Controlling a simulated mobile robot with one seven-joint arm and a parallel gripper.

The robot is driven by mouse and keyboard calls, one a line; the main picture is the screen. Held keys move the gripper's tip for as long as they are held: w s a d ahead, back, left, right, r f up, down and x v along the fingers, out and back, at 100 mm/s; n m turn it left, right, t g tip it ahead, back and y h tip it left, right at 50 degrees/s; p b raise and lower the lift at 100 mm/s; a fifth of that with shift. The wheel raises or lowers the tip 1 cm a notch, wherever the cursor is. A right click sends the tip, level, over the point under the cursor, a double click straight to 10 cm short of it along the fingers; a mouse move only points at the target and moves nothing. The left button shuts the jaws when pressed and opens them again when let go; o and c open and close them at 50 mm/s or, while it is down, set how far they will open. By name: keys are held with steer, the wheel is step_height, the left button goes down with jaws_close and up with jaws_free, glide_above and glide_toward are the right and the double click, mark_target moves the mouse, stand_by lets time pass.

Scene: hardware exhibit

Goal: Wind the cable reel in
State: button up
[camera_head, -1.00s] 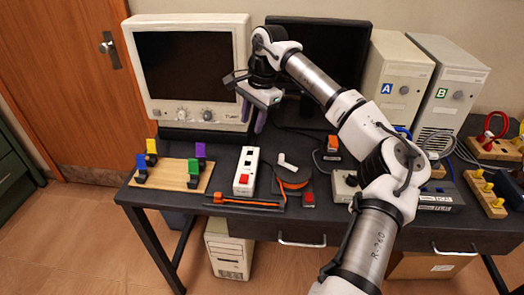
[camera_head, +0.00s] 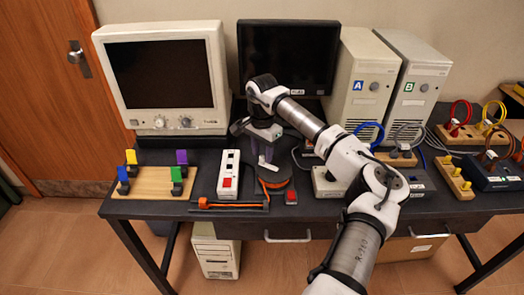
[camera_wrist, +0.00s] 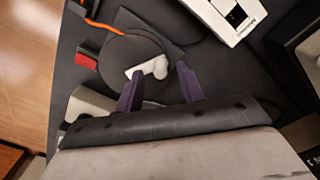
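The cable reel (camera_head: 274,183) is a dark round disc on the desk with an orange cable around its edge. It also shows in the wrist view (camera_wrist: 121,47), with a white crank (camera_wrist: 147,68) ending in a rounded knob. My gripper (camera_head: 265,163) is above the reel, its purple fingers pointing down. In the wrist view my gripper (camera_wrist: 159,69) is open, and the knob appears between its fingertips. I cannot tell whether the fingers touch it or are at its height. In the head view my gripper partly hides the crank.
A white power strip (camera_head: 229,176) with a red switch stands left of the reel. An orange cable lies along a dark rail (camera_head: 228,205) in front. A red block (camera_head: 291,197) is to the right. A wooden board (camera_head: 150,184) with coloured clips is further left. Monitors stand behind.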

steer(key=shift+f, duration=0.7)
jaws_close()
